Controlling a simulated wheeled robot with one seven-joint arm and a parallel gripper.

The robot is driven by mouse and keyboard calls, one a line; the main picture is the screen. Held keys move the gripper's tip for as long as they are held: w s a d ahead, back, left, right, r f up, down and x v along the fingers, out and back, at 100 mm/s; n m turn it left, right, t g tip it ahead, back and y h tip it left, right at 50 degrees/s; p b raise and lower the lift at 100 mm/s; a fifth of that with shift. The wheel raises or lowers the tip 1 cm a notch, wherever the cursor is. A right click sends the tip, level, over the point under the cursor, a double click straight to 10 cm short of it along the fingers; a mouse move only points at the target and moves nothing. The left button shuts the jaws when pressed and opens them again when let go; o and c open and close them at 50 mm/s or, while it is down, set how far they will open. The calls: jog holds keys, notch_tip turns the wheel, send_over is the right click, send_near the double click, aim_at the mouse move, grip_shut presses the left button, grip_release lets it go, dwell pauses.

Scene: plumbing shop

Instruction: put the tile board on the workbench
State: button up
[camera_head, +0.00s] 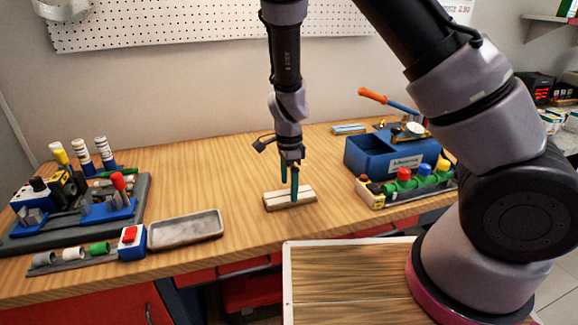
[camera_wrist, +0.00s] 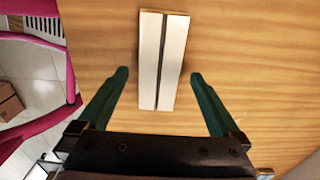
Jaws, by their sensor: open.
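The tile board (camera_head: 275,201), a small off-white slab with a dark lengthwise groove and wooden edges, lies flat on the wooden workbench (camera_head: 240,185). In the wrist view the tile board (camera_wrist: 149,65) runs lengthwise between the green fingers, with a gap on each side. My gripper (camera_head: 289,195) points down over the board and is open. In the wrist view my gripper (camera_wrist: 160,75) has its fingertips spread wide and holds nothing. The head view does not clearly show how far the fingertips are above the bench.
A grey tray (camera_head: 187,230) lies left of the board. A dark rack of fittings and tools (camera_head: 75,232) is farther left. A blue toolbox (camera_head: 375,158) and a row of coloured valves (camera_head: 405,187) stand to the right. Bare bench surrounds the board.

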notch_tip(320, 180, up, 8)
notch_tip(320, 180, up, 12)
jog(key=n+y, duration=0.3)
send_over(289, 196)
jog(key=d, duration=0.7)
jog(key=d+r+n+t+y, duration=0.1)
jog(key=d+r+n+t, duration=0.1)
jog(key=d+r, duration=0.35)
jog(key=s+d+r+n+t+h, duration=0.2)
jog(key=s+d+r+n+t, duration=0.3)
jog(key=s+d+r, duration=0.5)
notch_tip(289, 196, up, 3)
jog(key=shift+s+d+n, duration=0.15)
jog(key=shift+s+n, duration=0.25)
jog(key=shift+s, duration=0.4)
